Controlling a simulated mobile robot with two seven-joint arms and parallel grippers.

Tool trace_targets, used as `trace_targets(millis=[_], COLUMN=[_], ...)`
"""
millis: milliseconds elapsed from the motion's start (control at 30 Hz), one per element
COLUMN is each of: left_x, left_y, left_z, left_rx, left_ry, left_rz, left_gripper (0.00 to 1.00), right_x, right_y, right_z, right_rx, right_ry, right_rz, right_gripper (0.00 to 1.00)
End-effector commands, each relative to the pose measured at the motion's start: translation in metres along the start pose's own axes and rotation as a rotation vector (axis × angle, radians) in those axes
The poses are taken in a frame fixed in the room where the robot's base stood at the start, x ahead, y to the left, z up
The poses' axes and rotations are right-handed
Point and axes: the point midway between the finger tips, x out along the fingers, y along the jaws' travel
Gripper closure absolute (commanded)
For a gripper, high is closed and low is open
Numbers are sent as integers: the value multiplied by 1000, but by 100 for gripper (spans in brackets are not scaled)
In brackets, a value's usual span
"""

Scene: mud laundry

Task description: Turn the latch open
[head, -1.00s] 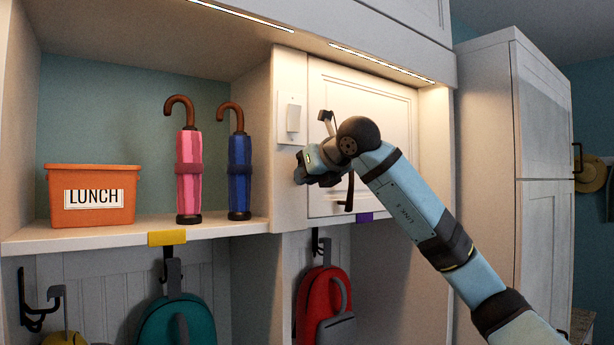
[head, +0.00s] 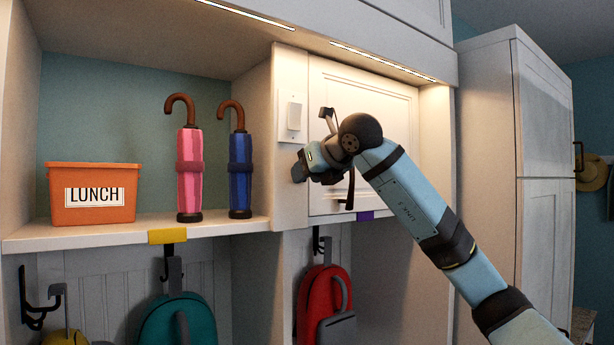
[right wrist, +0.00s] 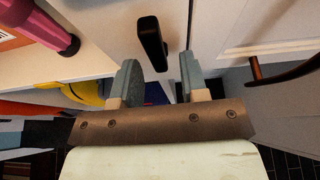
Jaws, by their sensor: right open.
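The latch (right wrist: 152,42) is a short black bar on the white frame beside the cabinet door's edge, seen in the right wrist view. It lies just beyond my fingertips, between their lines and nearer the left finger. In the head view my right gripper (head: 301,168) hides it. My right gripper (right wrist: 158,82) is open and empty, its two grey-blue fingers apart. The white cabinet door (head: 388,110) looks closed. A dark curved handle (right wrist: 256,72) on the door is right of my fingers; its lower part (head: 350,190) shows below my wrist. My left gripper is out of view.
A light switch (head: 293,115) is just above my gripper. Left of it, pink (head: 189,175) and blue (head: 240,175) umbrellas and an orange LUNCH bin (head: 93,205) stand on the shelf. A red backpack (head: 315,290) hangs below.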

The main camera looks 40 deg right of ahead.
Motion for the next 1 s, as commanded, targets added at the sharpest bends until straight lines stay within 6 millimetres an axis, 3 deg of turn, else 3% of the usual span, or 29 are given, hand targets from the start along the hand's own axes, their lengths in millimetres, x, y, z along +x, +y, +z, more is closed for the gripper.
trace_targets(millis=[167, 400, 600, 767, 1000], left_x=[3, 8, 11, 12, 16], left_y=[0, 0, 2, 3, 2], left_z=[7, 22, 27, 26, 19], left_rx=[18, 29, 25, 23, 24], left_ry=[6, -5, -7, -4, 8], left_rz=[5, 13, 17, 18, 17], left_gripper=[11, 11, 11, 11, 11], right_x=[-29, -85, -119, -131, -132], right_y=[0, 1, 0, 1, 1], right_z=[-2, -2, -1, -1, -1], right_rx=[0, -1, 0, -1, -1], right_ry=[-6, -5, -3, -1, 1], right_rz=[0, 1, 1, 1, 1], right_gripper=[60, 60, 60, 60, 60])
